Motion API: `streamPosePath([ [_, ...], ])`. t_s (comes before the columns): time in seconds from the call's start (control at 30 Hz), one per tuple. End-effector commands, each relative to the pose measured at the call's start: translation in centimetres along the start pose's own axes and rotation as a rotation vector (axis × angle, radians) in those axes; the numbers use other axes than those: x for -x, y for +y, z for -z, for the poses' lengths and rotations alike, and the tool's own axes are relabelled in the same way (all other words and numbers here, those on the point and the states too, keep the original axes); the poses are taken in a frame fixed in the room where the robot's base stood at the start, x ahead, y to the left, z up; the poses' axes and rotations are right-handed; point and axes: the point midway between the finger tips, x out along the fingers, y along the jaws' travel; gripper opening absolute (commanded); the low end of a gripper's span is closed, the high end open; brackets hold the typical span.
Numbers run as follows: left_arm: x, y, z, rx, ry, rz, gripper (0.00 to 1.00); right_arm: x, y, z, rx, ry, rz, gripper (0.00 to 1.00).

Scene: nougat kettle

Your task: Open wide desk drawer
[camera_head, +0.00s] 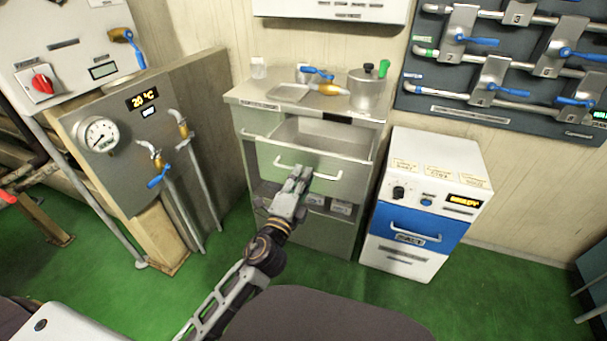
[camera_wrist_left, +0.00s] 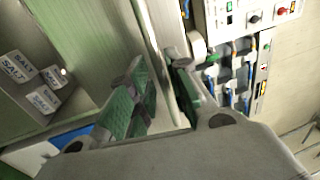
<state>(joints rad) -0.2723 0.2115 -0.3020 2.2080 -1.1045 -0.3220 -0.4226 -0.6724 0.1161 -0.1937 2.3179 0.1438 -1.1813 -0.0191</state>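The wide desk drawer (camera_head: 264,154) in the grey metal desk (camera_head: 245,99) is pulled out, and its empty-looking inside shows from above. A pale bar handle (camera_head: 327,177) runs across its front. My left gripper (camera_head: 303,174) is at the middle of this handle, reaching it from the front. In the left wrist view the green-padded fingers of my left gripper (camera_wrist_left: 160,72) lean toward each other with a gap between them. A pale strip runs behind that gap. Whether the fingers press on the handle is not clear. My right gripper is not in view.
A metal pot (camera_head: 367,92) and a shallow tray (camera_head: 289,92) stand on the desk top. Boxes marked salt (camera_wrist_left: 20,66) lie in the open space below the drawer. A white and blue cabinet (camera_head: 421,190) stands close at right. Green floor is clear in front of it.

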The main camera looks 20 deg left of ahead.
Motion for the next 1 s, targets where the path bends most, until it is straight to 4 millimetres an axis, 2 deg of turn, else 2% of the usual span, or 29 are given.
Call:
streamPosePath([
  [0.6,3.9,0.0,0.0,0.004,-0.001,0.000,0.19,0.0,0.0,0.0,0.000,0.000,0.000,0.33],
  [1.0,5.2,0.0,-0.1,0.001,-0.001,-0.001,0.19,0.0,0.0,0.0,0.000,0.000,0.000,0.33],
])
